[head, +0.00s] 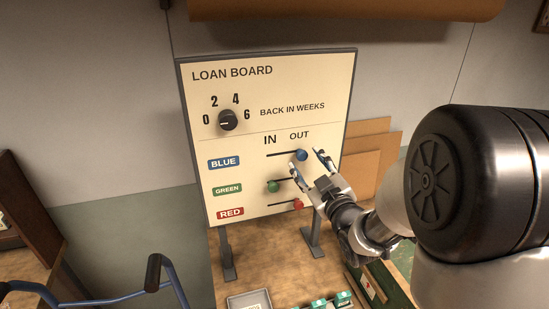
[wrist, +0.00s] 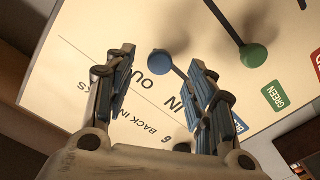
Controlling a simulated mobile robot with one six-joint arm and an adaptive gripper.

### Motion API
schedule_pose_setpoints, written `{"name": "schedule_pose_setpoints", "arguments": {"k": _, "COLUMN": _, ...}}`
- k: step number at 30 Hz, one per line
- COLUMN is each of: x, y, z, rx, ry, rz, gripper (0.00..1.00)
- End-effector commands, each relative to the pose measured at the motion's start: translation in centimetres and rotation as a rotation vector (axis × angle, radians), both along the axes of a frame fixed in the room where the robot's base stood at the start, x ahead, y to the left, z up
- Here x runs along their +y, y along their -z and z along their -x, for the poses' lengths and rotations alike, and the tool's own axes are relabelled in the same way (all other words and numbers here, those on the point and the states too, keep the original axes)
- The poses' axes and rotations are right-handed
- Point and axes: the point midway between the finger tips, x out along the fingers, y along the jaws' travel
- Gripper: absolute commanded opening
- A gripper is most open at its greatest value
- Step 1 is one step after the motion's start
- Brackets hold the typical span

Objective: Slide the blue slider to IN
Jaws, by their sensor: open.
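The cream loan board (head: 225,150) stands upright. The blue slider's knob (head: 302,155) is at the right end of its slot, under OUT. The IN label (head: 270,140) is to its left. My gripper (head: 305,158) is open in front of the board, its fingertips on either side of the blue knob. In the wrist view the blue knob (wrist: 159,62) shows between the fingertips of my gripper (wrist: 161,58), with a visible gap on the left. That finger covers part of the blue slot.
The green knob (head: 273,187) is at the left end of its slot, just below. The red knob (head: 299,205) is at the right of its slot. A black dial (head: 228,120) sits above. Cardboard sheets (head: 368,150) stand behind the board at right.

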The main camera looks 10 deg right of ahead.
Motion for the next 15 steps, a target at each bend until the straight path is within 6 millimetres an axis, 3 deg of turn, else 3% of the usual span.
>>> {"name": "schedule_pose_setpoints", "arguments": {"k": 9, "x": 0.8, "y": -0.1, "z": -3.8, "rx": 0.001, "ry": 0.000, "rz": 0.000, "gripper": 0.50}}
{"name": "schedule_pose_setpoints", "arguments": {"k": 15, "x": 0.7, "y": 0.1, "z": -3.9, "rx": -0.001, "ry": 0.001, "rz": 0.001, "gripper": 0.50}}
